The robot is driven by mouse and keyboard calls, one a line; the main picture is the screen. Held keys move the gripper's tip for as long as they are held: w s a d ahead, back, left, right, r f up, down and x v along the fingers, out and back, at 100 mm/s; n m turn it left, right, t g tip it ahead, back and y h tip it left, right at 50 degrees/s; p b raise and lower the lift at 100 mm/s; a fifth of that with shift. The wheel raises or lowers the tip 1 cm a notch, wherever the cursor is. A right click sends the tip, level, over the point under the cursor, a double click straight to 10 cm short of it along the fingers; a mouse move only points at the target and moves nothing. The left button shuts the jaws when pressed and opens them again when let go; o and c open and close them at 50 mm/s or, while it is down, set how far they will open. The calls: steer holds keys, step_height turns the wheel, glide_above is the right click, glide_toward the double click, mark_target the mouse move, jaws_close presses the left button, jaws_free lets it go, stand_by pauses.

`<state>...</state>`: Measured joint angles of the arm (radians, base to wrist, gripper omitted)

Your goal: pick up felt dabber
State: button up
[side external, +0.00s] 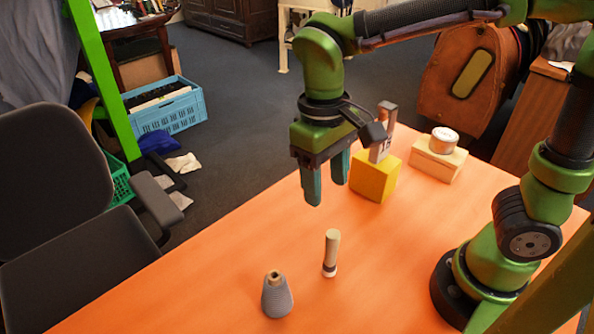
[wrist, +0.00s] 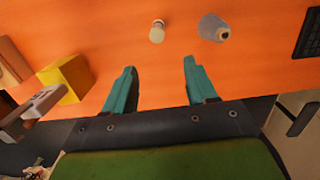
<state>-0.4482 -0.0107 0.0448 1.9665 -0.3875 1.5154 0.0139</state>
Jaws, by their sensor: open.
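The felt dabber, which I take to be the slim cream cylinder with a dark band near its pale foot (side external: 331,250), stands upright on the orange table. It also shows near the top middle of the wrist view (wrist: 157,32). My gripper (side external: 326,192) is open and empty, its two teal fingers pointing down, above the table and apart from the dabber. In the wrist view the gap between the fingertips (wrist: 160,65) lies just below the dabber in the picture. Nothing hides the dabber.
A grey ribbed cone-shaped bottle (side external: 277,295) stands left of the dabber. A yellow block (side external: 375,178) with a grey and brown tool (side external: 386,130) on top is behind my gripper. A wooden block (side external: 438,161) carries a round tin (side external: 444,138). The table (side external: 410,255) right of the dabber is clear.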

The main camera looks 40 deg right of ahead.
mark_target(332, 264)
steer(key=f, duration=0.5)
steer(key=s+f, duration=0.1)
steer(key=f, duration=0.5)
steer(key=s+f, duration=0.1)
steer(key=f, duration=0.4)
steer(key=shift+s+d+f, duration=0.15)
steer(key=shift+s+f, duration=0.1)
steer(key=shift+f, duration=0.05)
jaws_close()
